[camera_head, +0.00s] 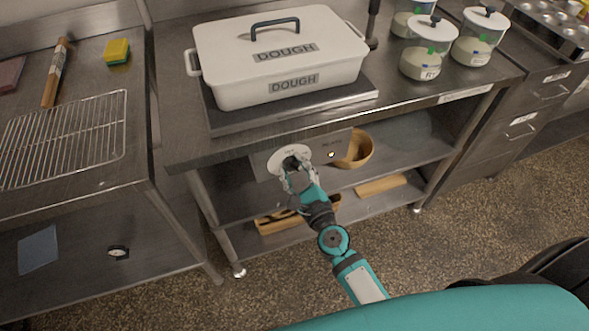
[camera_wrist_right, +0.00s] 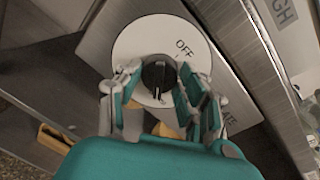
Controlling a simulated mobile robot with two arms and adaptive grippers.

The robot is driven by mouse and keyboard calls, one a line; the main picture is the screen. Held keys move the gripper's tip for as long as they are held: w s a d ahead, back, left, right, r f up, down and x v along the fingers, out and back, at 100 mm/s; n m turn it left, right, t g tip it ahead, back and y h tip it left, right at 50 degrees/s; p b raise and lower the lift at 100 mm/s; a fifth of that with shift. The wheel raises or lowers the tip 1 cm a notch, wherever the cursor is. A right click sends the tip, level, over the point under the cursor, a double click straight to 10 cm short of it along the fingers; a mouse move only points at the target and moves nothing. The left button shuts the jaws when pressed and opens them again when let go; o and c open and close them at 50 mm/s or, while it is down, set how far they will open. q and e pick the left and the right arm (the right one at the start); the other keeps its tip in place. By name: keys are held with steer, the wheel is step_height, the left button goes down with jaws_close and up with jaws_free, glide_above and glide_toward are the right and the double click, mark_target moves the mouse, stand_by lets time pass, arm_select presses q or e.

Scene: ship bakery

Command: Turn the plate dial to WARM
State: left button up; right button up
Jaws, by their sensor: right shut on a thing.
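The plate dial is a white disc (camera_head: 275,162) on the metal front panel below the counter's edge. In the right wrist view its black knob (camera_wrist_right: 158,74) sits at the centre of the disc (camera_wrist_right: 145,32), with OFF printed at the upper right. A pale line on the knob runs roughly up and down in that picture. No WARM mark is readable; my fingers hide the lower disc. My right gripper (camera_head: 294,167) is at the dial, its fingers shut on the knob from both sides. My left gripper is not in view.
A white DOUGH box (camera_head: 280,62) stands on a dark plate (camera_head: 350,98) above the dial. A small light (camera_head: 331,155) shows on the panel. A wooden bowl (camera_head: 357,149) is on the shelf to the right. Lidded jars (camera_head: 428,50) stand at the back right.

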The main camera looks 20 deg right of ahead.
steer(key=shift+f, duration=0.1)
steer(key=o, duration=1.2)
steer(key=shift+c, duration=0.2)
steer(key=s+d, duration=0.1)
steer(key=s, duration=1.1)
steer(key=shift+r, duration=0.35)
steer(key=shift+f, duration=0.1)
steer(key=s+d+f+n+g, duration=0.1)
steer(key=s+f+n+g, duration=0.25)
steer(key=f+n, duration=0.55)
steer(key=s+f+n+g, duration=0.3)
steer(key=s+f+n, duration=0.1)
steer(key=f, duration=0.9)
steer(key=s+d+f+n+g, duration=0.1)
steer(key=s+f+n+g, duration=0.25)
steer(key=f+n, duration=0.55)
steer(key=s+d+f+n+g, duration=0.2)
steer(key=s+f+n+g, duration=0.1)
steer(key=s+f, duration=0.4)
steer(key=s+d+f+n+g+h+p, duration=0.1)
steer(key=s+d+f+n+g, duration=0.2)
steer(key=s, duration=1)
step_height(320, 180, down, 4)
steer(key=n, duration=0.3)
steer(key=shift+s+n+h, duration=0.2)
steer(key=shift+n+h, duration=0.1)
